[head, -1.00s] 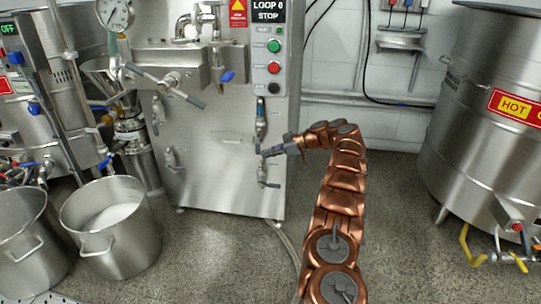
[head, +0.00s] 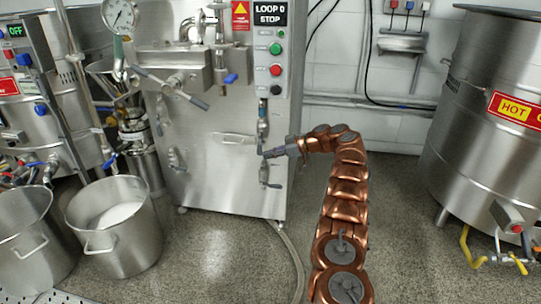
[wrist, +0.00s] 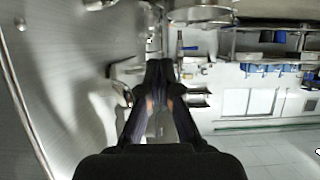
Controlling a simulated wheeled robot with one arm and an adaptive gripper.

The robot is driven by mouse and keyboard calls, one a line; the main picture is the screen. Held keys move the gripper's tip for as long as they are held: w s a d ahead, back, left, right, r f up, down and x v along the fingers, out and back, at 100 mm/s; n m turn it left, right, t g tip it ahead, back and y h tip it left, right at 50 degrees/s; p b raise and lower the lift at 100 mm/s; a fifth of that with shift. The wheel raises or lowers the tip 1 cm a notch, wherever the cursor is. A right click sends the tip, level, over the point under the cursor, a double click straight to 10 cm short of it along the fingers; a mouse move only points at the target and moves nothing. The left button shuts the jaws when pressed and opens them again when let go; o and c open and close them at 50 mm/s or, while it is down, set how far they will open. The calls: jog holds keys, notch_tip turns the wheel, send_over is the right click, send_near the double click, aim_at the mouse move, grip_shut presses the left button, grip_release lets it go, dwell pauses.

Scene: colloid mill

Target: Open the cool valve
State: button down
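The steel mill cabinet (head: 225,160) has a vertical column of small valves on its right front. I cannot read which one is labelled cool. My gripper (head: 267,153) reaches in from the right between these two valves, close to the panel. In the wrist view the fingertips of my gripper (wrist: 159,70) meet, with nothing visible held between them. Contact with a valve cannot be told.
Another blue-handled valve (head: 230,79) and a long bar handle (head: 170,88) stick out higher on the cabinet. A steel pot (head: 118,245) stands on the floor at left. A large hot tank (head: 480,150) stands at right. A hose (head: 290,250) lies on the floor.

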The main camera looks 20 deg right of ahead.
jog(key=shift+a, duration=0.35)
jog(key=s+d+f+p, duration=0.1)
jog(key=s+d+f, duration=0.1)
jog(key=d, duration=0.3)
jog(key=s+d+f+p, duration=0.1)
jog(key=s+d+f, duration=0.2)
jog(key=d+f, duration=0.1)
jog(key=shift+d+f, duration=0.35)
jog(key=shift+d, duration=0.55)
jog(key=shift+s, duration=0.1)
jog(key=shift+r, duration=0.1)
